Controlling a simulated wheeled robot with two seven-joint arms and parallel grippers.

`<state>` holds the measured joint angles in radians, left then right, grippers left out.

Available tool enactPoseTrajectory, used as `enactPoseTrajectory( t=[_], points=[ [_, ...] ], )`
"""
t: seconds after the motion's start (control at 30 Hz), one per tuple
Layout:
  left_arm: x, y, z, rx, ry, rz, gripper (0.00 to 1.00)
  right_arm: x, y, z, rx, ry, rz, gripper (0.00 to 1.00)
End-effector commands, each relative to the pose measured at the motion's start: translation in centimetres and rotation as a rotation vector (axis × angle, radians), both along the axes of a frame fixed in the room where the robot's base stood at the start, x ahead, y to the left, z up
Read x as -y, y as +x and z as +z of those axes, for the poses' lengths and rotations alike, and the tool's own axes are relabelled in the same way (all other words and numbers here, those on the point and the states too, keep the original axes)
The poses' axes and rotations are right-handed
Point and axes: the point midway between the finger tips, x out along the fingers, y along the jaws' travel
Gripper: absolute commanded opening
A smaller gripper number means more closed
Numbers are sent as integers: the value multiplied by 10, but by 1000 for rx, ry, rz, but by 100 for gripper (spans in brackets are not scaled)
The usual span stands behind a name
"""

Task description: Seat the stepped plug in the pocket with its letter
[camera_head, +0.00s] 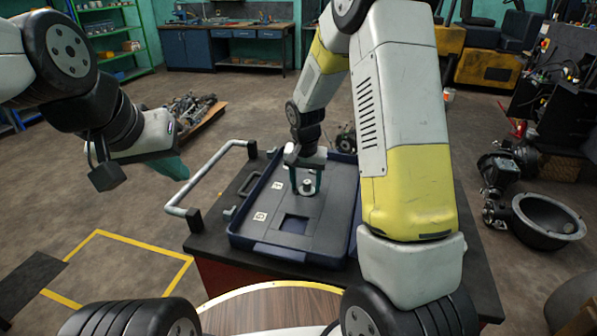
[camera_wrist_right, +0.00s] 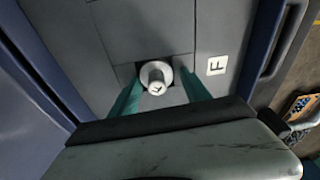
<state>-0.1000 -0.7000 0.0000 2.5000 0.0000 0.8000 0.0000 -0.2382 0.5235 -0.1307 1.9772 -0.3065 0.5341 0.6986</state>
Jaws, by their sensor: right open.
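The stepped plug (camera_head: 308,185) is a pale round piece with a narrower raised top; it also shows in the right wrist view (camera_wrist_right: 156,77), with a small dark letter on top that I cannot read surely. It stands upright at a dark square pocket (camera_wrist_right: 127,74) beside a white label reading F (camera_wrist_right: 217,65). I cannot tell how deep it sits. My right gripper (camera_head: 306,190) is open, its teal fingers on either side of the plug. My left gripper (camera_head: 176,168) hangs left of the bench, away from the plug; its finger gap is hidden.
The grey tray with a blue rim (camera_head: 280,252) lies on a dark cart top (camera_head: 217,243). An empty square pocket (camera_head: 295,224) is nearer me, with a white label (camera_head: 260,216) to its left. A pale handle rail (camera_head: 207,172) edges the cart's left side.

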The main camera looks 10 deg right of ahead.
Motion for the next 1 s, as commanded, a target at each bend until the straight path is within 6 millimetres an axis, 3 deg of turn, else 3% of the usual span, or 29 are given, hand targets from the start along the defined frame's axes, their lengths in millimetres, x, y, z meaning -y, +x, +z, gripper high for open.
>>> enactPoseTrajectory(
  t=[0.03,0.23,0.7,1.0],
  points=[
    [0,0,0,0,0,0,0,9,-6,-11,-23,-10,-7,72],
    [0,0,0,0,0,0,0,8,-7,-5,-21,-11,-7,72],
    [0,0,0,0,0,0,0,-3,-14,71,1,-4,0,72],
    [0,0,0,0,0,0,0,-5,-15,78,2,-2,1,72]
  ],
)
